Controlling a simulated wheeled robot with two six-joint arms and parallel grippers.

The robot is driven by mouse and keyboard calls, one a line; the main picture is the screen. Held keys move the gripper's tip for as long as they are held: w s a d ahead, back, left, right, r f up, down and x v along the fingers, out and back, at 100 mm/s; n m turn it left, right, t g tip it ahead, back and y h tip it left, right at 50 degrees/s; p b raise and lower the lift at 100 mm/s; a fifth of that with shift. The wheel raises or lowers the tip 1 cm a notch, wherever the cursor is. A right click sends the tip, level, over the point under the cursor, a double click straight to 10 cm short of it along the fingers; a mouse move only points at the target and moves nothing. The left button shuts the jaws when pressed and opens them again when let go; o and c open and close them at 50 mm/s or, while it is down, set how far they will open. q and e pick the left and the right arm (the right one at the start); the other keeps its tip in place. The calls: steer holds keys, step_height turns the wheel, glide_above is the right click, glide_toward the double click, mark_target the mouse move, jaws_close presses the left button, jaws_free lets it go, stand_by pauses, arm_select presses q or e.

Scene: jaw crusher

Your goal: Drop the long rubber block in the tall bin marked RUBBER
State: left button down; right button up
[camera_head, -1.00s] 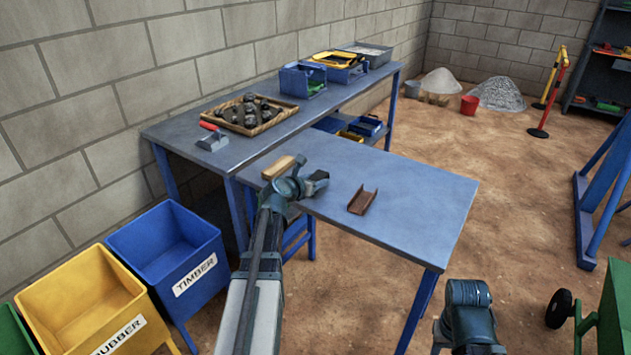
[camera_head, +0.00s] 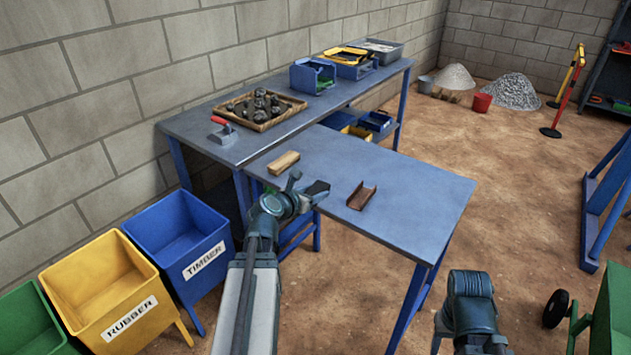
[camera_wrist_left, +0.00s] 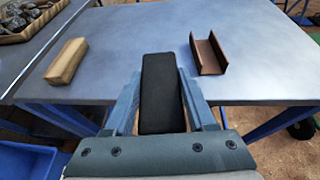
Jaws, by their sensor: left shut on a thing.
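My left gripper (camera_head: 306,195) is shut on a long black rubber block, which it holds near the front left edge of the small blue table (camera_head: 420,200). The left wrist view shows the black block (camera_wrist_left: 160,92) lengthwise between the two fingers. The yellow bin marked RUBBER (camera_head: 130,318) stands on the floor at lower left. It is well to the left of the gripper, and its visible inside looks empty. My right arm shows at lower right, but its gripper is not in view.
A blue TIMBER bin (camera_head: 203,258) stands between the RUBBER bin and the table, with a green bin (camera_head: 30,318) on the far side. A wooden block (camera_head: 283,162) and a brown channel piece (camera_head: 361,196) lie on the table. A trowel (camera_head: 223,134) lies on the bench behind.

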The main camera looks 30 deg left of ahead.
arm_select(q)
steer(key=shift+s+d+r, duration=0.1)
steer(key=shift+s+d, duration=0.1)
steer(key=shift+s, duration=0.25)
steer(key=shift+s+d, duration=0.2)
steer(key=shift+s, duration=0.25)
step_height(320, 180, up, 14)
steer(key=p, duration=1.4)
steer(key=shift+a, duration=0.1)
